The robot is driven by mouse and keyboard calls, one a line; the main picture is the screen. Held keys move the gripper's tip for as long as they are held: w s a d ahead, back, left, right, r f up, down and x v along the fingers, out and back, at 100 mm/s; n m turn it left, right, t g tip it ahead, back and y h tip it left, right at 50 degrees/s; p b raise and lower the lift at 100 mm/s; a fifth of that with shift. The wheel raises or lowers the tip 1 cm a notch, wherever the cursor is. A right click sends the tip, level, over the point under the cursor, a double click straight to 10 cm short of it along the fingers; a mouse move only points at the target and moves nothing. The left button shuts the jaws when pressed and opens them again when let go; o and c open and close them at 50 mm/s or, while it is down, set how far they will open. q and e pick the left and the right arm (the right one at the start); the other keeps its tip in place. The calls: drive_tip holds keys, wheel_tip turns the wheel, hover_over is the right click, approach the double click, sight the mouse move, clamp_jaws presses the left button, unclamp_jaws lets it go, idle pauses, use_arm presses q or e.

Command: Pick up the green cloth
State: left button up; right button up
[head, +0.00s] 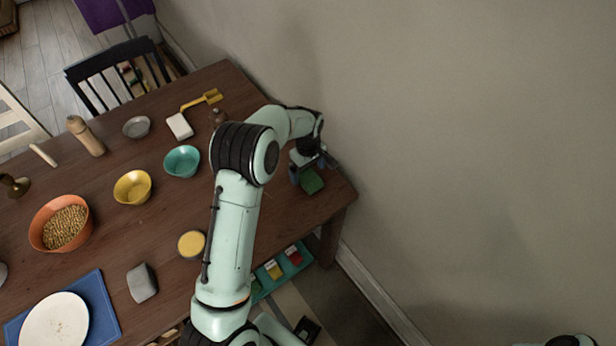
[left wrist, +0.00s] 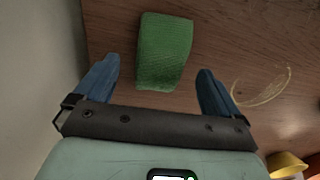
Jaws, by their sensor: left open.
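The green cloth (head: 311,181) lies on the wooden table (head: 330,198) near its right corner. In the left wrist view the green cloth (left wrist: 165,50) is a small folded block just ahead of the fingers. My left gripper (head: 309,172) hangs over the cloth from above. Its two blue fingers (left wrist: 157,82) are spread apart with the cloth between and slightly beyond their tips, and nothing is held. At the bottom right of the head view a part of my other arm shows, but its gripper's fingers do not.
A wall stands close behind the cloth's corner. A teal bowl (head: 182,161), a yellow bowl (head: 132,187) and an orange bowl (head: 47,225) stand on the table's left part. A teal tray (head: 287,271) with coloured items sits below the table edge. Bare wood surrounds the cloth.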

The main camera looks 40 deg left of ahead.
sight(308, 174)
use_arm(q)
wheel_tip(308, 174, down, 2)
drive_tip(key=shift+f, duration=0.1)
drive_tip(key=c, duration=1.1)
drive_tip(key=shift+r, duration=0.2)
wheel_tip(308, 174, up, 20)
drive_tip(key=shift+f+p, duration=0.1)
drive_tip(key=shift+p, duration=0.7)
use_arm(e)
drive_tip(key=shift+w+r, duration=0.7)
drive_tip(key=shift+r, duration=0.35)
